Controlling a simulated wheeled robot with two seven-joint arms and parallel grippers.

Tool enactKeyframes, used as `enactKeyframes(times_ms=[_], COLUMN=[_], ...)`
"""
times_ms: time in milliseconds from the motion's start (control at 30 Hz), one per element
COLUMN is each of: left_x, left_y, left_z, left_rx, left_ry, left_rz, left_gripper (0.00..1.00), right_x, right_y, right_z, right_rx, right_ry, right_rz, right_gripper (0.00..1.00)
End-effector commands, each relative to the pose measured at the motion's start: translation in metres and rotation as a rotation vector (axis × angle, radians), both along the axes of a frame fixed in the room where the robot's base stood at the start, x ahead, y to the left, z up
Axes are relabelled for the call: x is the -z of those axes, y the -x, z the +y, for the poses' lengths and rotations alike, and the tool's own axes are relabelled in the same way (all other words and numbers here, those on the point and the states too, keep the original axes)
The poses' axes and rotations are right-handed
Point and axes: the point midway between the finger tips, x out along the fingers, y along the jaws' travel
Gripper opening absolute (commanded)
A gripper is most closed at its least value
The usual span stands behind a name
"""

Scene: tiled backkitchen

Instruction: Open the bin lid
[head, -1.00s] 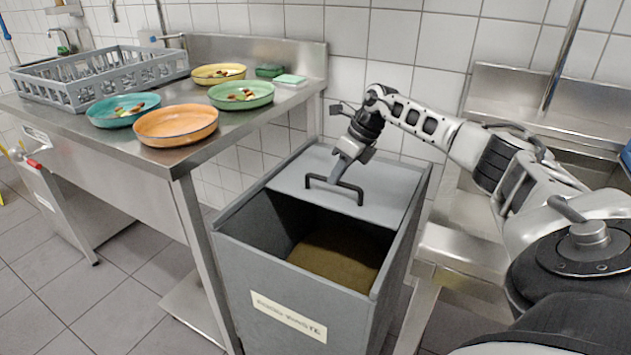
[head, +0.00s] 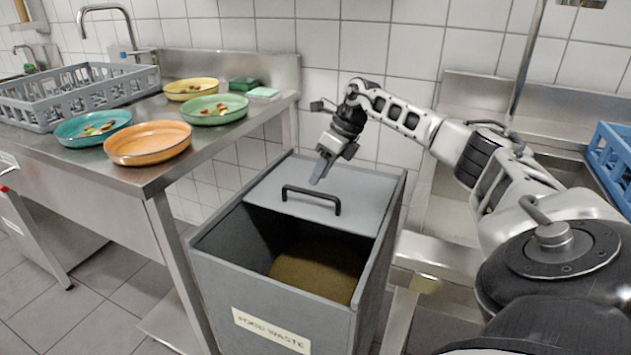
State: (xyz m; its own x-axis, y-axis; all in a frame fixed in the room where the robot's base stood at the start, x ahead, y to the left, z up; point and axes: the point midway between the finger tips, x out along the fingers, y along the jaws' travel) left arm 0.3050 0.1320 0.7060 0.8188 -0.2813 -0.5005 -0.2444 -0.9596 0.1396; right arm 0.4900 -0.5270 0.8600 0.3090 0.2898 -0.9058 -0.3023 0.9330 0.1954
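The grey food-waste bin (head: 232,290) stands between the steel counters, with a white label on its front. Its flat grey lid (head: 350,214) covers the rear part of the top, and the front part is open, showing brown contents (head: 314,274) inside. A black bar handle (head: 311,194) stands on the lid's front edge. My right gripper (head: 321,172) is just above and behind the handle, pointing down, and appears apart from it with nothing visible held. Whether its fingers are spread is unclear at this angle. My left gripper is out of view.
The left steel counter (head: 135,178) carries orange (head: 148,143), teal (head: 93,129), green (head: 212,110) and yellow (head: 192,89) plates with scraps, and a grey dish rack (head: 40,112). A blue crate (head: 610,160) sits at the right. A tiled wall stands close behind the bin.

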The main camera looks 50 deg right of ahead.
Motion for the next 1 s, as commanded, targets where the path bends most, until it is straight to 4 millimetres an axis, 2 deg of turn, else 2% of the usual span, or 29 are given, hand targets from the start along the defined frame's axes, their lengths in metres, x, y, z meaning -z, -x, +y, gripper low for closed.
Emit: enactKeyframes(times_ms=[33,200,400,500,700,1000], left_x=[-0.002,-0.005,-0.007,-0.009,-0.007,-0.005], left_y=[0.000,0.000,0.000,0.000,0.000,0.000], left_z=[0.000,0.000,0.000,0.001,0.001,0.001], left_rx=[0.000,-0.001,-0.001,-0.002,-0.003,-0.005], left_ry=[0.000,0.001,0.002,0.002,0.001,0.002], left_rz=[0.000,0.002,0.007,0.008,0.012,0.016], left_gripper=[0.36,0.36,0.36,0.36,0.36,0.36], right_x=[-0.014,-0.053,-0.090,-0.101,-0.111,-0.111], right_y=[0.004,0.017,0.030,0.034,0.038,0.038], right_z=[-0.005,-0.017,-0.029,-0.032,-0.035,-0.036], right_rx=[0.002,0.002,0.003,0.001,0.000,0.001], right_ry=[0.001,0.001,0.001,0.001,0.001,0.001], right_rz=[-0.004,-0.005,-0.004,-0.003,-0.002,-0.001], right_gripper=[0.34,0.34,0.34,0.34,0.34,0.34])
